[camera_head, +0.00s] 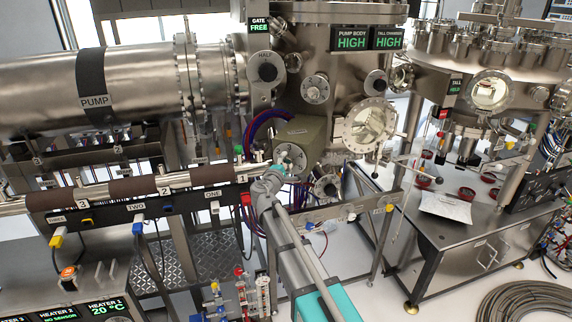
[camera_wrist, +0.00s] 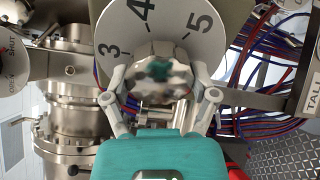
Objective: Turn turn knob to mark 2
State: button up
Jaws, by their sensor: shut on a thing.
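The turn knob (camera_wrist: 158,78) is a shiny metal knob in front of a white dial plate (camera_wrist: 168,28) marked 3, 4 and 5 in the wrist view. My gripper (camera_wrist: 160,92) has one finger on each side of the knob and is shut on it. In the head view, my gripper (camera_head: 280,168) reaches the dial on the front of an olive-grey box (camera_head: 304,132) and covers part of it. Mark 2 and the knob's pointer cannot be made out.
Similar round dials (camera_head: 316,88) sit on the chamber above the box. A horizontal pipe (camera_head: 135,188) with numbered labels runs to the left of my gripper. Red and blue hoses (camera_wrist: 260,90) hang close on the right in the wrist view. A steel table (camera_head: 470,240) stands at right.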

jog(key=m, duration=0.4)
jog(key=shift+m, duration=0.4)
jog(key=o, duration=1)
jog(key=v, duration=1.2)
jog(key=shift+d, duration=0.1)
